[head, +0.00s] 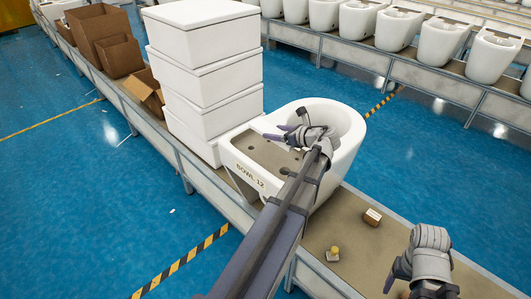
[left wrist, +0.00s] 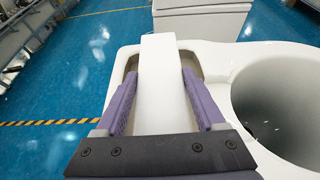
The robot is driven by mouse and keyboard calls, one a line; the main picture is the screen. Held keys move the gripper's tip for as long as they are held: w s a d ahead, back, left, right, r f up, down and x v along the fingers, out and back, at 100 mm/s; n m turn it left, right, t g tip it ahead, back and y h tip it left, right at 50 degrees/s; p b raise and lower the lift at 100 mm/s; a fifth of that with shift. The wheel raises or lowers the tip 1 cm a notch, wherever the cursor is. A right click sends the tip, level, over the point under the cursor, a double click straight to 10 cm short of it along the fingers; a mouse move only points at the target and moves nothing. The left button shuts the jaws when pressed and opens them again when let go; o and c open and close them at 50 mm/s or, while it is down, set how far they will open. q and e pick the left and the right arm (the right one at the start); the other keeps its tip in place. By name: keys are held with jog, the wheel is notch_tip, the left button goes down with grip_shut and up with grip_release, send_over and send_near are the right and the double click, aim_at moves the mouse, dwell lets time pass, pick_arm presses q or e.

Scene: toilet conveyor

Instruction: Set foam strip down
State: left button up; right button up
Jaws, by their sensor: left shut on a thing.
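The foam strip (left wrist: 160,75) is a long white block in the left wrist view. My left gripper (left wrist: 158,92) is shut on it, with a purple finger along each side. The strip is over the recessed rear deck of a white toilet bowl marked BOWL 12 (head: 346,163); I cannot tell whether it touches the deck.
Stacked white tanks (head: 208,75) stand behind the bowl. Open cardboard boxes (head: 105,40) stand at the far left. More toilets line another conveyor behind.

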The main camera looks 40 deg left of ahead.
aim_at(275, 158)
pick_arm(q)
jog(key=shift+a, duration=0.15)
jog(key=shift+f+b, duration=0.3)
jog(key=shift+b, duration=0.05)
notch_tip(275, 158, down, 10)
jog(key=b, duration=0.9)
jog(key=shift+r+b, duration=0.2)
jog(key=shift+b, duration=0.1)
jog(key=shift+r, duration=0.15)
jog(key=o, duration=1.3)
